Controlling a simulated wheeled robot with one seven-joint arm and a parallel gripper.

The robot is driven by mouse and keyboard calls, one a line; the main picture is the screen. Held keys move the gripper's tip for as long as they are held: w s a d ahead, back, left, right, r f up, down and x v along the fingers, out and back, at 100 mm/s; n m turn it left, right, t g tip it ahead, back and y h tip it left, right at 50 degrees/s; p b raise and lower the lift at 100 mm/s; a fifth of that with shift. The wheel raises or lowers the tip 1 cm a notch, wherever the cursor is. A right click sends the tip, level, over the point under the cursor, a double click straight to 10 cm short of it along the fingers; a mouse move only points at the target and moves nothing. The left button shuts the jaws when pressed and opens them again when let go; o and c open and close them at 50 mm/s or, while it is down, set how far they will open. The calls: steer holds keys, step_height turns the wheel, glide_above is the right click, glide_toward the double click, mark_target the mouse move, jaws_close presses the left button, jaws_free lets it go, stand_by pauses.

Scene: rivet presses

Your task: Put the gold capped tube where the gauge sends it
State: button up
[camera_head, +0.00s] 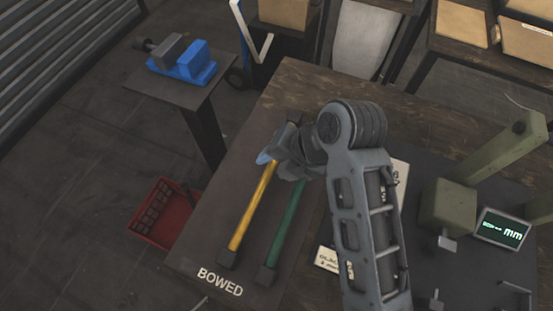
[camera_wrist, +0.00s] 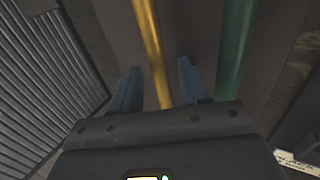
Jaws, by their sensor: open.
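The gold tube (camera_head: 253,207) lies on the dark mat marked BOWED (camera_head: 220,283), its near end capped dark and its far end hidden by my gripper (camera_head: 266,157). My gripper is open over the far end of the gold tube. In the wrist view the gold tube (camera_wrist: 151,40) runs between the two blue-grey fingers of my gripper (camera_wrist: 158,66), with a gap on each side. I cannot tell how far above it the fingertips are. The gauge (camera_head: 447,205) stands at the right; its display (camera_head: 502,229) shows a green symbol and "mm", no legible number.
A green tube (camera_head: 285,230) lies right beside the gold one, also on the BOWED mat. A partly hidden paper label (camera_head: 328,259) lies near my arm. A red crate (camera_head: 165,212) is on the floor at left; a blue vise (camera_head: 185,62) stands on a small table.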

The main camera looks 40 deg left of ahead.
steer(key=shift+r, duration=0.25)
steer(key=shift+w+d+r, duration=0.1)
steer(key=shift+d+r, duration=0.15)
steer(key=shift+r, duration=0.05)
steer(key=b+v, duration=0.1)
steer(key=v, duration=1)
